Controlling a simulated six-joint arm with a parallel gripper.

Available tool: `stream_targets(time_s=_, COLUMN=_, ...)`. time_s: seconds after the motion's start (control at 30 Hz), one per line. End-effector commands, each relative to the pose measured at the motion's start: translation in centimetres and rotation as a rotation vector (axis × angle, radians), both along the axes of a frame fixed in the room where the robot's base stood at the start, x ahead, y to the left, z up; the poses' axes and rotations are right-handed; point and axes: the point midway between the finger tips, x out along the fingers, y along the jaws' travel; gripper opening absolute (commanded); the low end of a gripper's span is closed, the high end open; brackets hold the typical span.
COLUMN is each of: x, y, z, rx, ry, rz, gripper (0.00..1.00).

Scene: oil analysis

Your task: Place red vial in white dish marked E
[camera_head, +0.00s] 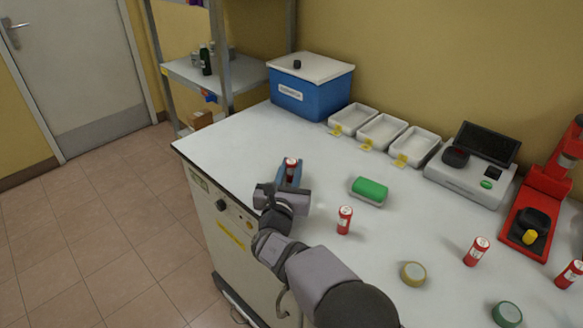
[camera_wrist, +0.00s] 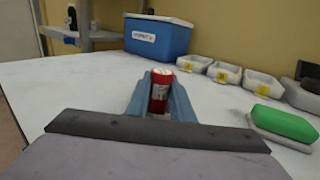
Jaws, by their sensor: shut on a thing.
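My gripper (camera_head: 290,172) is shut on a red vial (camera_head: 291,163) with a white top, near the left end of the bench. In the wrist view the red vial (camera_wrist: 160,92) stands upright between the blue fingers (camera_wrist: 160,100). Whether its base touches the bench is hidden. Three white dishes stand in a row at the back: the left dish (camera_head: 352,119), the middle dish (camera_head: 382,132) and the right dish (camera_head: 414,146). Each has a yellow label in front, too small to read. The gripper is in front of them and to the left, apart from them.
A blue box (camera_head: 305,90) stands left of the dishes. A green-topped block (camera_head: 369,190) lies right of the gripper. Another red vial (camera_head: 345,220) stands nearby, with more red vials further right. A scale (camera_head: 470,172) and a red device (camera_head: 540,205) stand at right. Bench between gripper and dishes is clear.

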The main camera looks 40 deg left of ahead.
Motion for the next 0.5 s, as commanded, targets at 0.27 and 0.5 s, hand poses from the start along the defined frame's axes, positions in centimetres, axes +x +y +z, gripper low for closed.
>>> stream_targets(time_s=0.27, x=0.0, y=0.0, z=-0.27, rx=0.0, ry=0.0, rz=0.0, gripper=0.39)
stream_targets(time_s=0.5, x=0.0, y=0.0, z=-0.28, rx=-0.001, ry=0.001, rz=0.0, gripper=0.39)
